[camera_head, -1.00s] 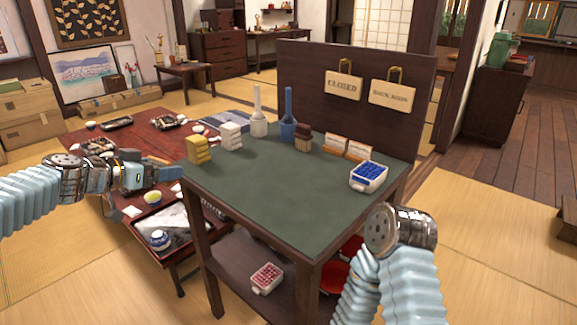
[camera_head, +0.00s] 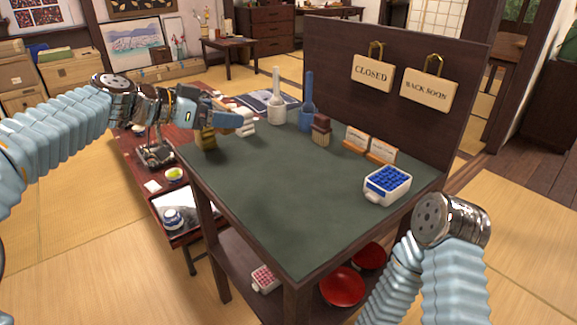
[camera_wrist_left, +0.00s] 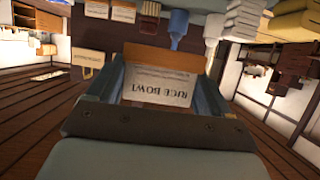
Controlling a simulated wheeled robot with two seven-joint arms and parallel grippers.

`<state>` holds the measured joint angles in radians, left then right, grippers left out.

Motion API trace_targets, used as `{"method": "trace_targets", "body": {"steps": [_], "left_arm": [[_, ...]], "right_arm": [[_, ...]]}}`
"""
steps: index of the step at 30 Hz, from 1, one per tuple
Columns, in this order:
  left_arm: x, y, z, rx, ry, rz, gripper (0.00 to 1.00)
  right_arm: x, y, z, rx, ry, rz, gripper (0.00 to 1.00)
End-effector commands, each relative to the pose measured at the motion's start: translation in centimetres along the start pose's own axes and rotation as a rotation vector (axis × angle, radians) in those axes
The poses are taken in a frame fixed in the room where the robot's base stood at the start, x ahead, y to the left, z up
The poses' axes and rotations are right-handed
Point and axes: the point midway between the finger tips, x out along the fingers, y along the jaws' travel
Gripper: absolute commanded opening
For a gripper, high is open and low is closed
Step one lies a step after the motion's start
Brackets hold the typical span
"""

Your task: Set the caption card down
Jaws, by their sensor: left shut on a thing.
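The caption card (camera_wrist_left: 158,88) is white, printed RICE BOWL, with a wooden strip along one edge. It sits between the two fingers of my left gripper (camera_wrist_left: 158,95), which is shut on it; the lettering is upside down in the left wrist view. In the head view my left gripper (camera_head: 228,121) is over the left back part of the green-topped table (camera_head: 270,185), beside the yellow stacked block (camera_head: 206,138) and partly covering it. I cannot make out the held card there. Two other cards in wooden holders (camera_head: 357,139) (camera_head: 383,152) stand on the table. My right gripper is out of view.
A white stacked block (camera_head: 246,122), a white holder (camera_head: 277,108), a blue holder (camera_head: 307,116) and a brown brush (camera_head: 321,130) line the back. A blue-filled white tray (camera_head: 387,185) is at the right. An upright board (camera_head: 335,60) closes the back. The table's front middle is clear.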

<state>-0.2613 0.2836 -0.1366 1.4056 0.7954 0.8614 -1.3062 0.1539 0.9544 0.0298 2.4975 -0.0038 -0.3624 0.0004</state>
Motion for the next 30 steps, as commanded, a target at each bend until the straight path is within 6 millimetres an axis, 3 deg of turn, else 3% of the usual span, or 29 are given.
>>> {"method": "trace_targets", "body": {"steps": [8, 12, 23, 27, 30], "left_arm": [[3.8, 6.7, 1.7, 0.0, -0.002, 0.006, 0.51], [5.8, 8.5, 4.2, -0.002, -0.002, 0.004, 0.51], [8.2, 10.9, 7.1, -0.002, -0.003, 0.003, 0.51], [8.9, 10.7, 9.0, -0.003, -0.001, 0.001, 0.51], [9.0, 10.6, 9.3, -0.001, 0.0, 0.0, 0.51]], "right_arm": [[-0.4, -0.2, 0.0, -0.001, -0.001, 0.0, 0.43], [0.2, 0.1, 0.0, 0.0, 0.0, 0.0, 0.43], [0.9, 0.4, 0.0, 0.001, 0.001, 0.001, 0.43], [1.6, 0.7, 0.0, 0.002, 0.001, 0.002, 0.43], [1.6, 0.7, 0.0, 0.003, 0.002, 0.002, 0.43]]}}
